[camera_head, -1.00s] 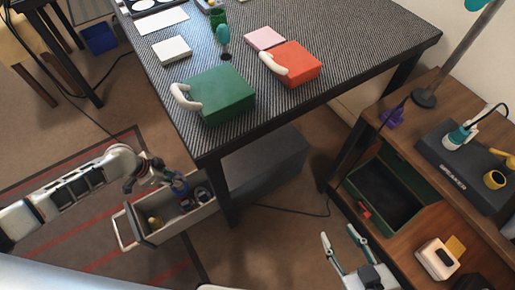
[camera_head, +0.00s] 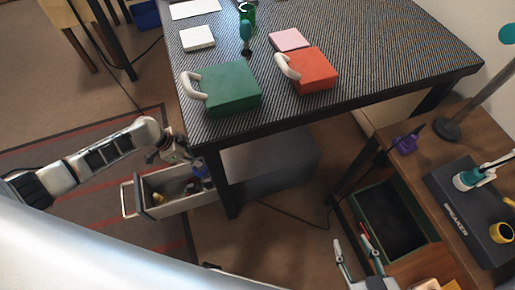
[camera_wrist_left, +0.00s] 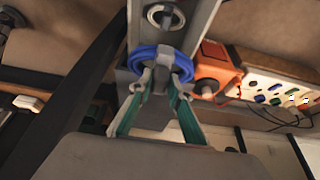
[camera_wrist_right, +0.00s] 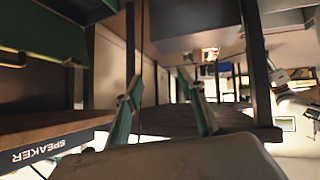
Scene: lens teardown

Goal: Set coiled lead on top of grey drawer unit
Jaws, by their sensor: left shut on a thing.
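The coiled lead (camera_wrist_left: 156,60) is a blue ring of cable in the left wrist view. My left gripper (camera_wrist_left: 153,88) is shut on its near edge. In the head view my left gripper (camera_head: 186,160) is by the table's near-left corner, over the open drawer, with the blue lead (camera_head: 201,169) partly hidden there. The grey drawer unit (camera_head: 275,160) stands under the table, its drawer (camera_head: 165,212) pulled out to the left. My right gripper (camera_head: 352,240) is open and empty in front of the wooden shelf unit; its fingers also show in the right wrist view (camera_wrist_right: 163,92).
The dark table (camera_head: 390,60) overhangs the drawer unit, and its front leg (camera_head: 228,190) stands close to the drawer. A green box (camera_head: 230,90) and a red box (camera_head: 312,70) sit on the table. A cable lies on the floor to the right.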

